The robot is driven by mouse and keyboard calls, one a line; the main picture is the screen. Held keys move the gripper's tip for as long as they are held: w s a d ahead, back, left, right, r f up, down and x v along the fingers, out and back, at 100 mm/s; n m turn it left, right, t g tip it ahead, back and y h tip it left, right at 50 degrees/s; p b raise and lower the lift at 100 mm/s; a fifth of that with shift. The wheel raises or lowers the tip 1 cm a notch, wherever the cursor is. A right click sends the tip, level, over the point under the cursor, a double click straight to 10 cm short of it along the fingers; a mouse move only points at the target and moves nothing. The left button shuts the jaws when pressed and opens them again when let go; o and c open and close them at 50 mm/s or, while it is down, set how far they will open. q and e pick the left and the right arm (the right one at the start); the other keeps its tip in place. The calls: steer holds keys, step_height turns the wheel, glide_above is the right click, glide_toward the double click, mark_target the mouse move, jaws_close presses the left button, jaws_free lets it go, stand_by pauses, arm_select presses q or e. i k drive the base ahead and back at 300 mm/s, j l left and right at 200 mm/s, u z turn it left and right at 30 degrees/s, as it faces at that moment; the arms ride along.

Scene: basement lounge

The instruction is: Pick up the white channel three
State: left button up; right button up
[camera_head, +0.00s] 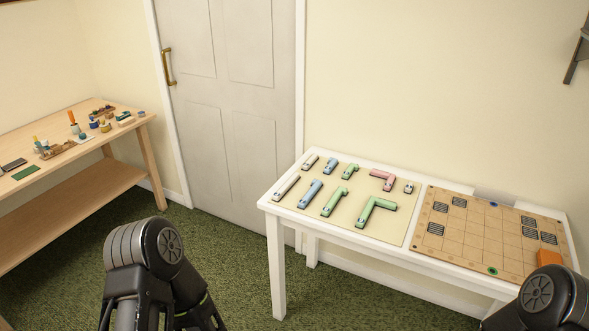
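Several coloured channel pieces lie on a cream mat (346,222) on the left half of a white table. A long white channel (286,187) lies at the mat's left edge. A shorter white channel (310,161) lies behind it, and a very small white piece (408,187) lies at the mat's right end. No label shows which is channel three. Blue, green and pink pieces lie between them. My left arm shows at the lower left and my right arm at the lower right corner, both apart from the pieces. Neither gripper's fingertips show.
A tan grid board (466,241) with dark striped squares and an orange block (549,257) covers the table's right half. The white table (268,204) stands against the wall beside a door (228,100). A wooden bench (110,150) with small items stands at left.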

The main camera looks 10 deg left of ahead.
mark_target(279, 194)
steer(key=u, duration=0.4)
steer(key=z, duration=1.4)
steer(key=u, duration=1.4)
steer(key=i+j+u, duration=0.1)
steer(key=i+j, duration=0.3)
steer(key=i+j+u, duration=0.1)
steer(key=i+j, duration=0.2)
steer(key=i, duration=0.25)
steer(key=i+j, duration=0.3)
steer(key=i, duration=0.2)
steer(key=j+u, duration=0.05)
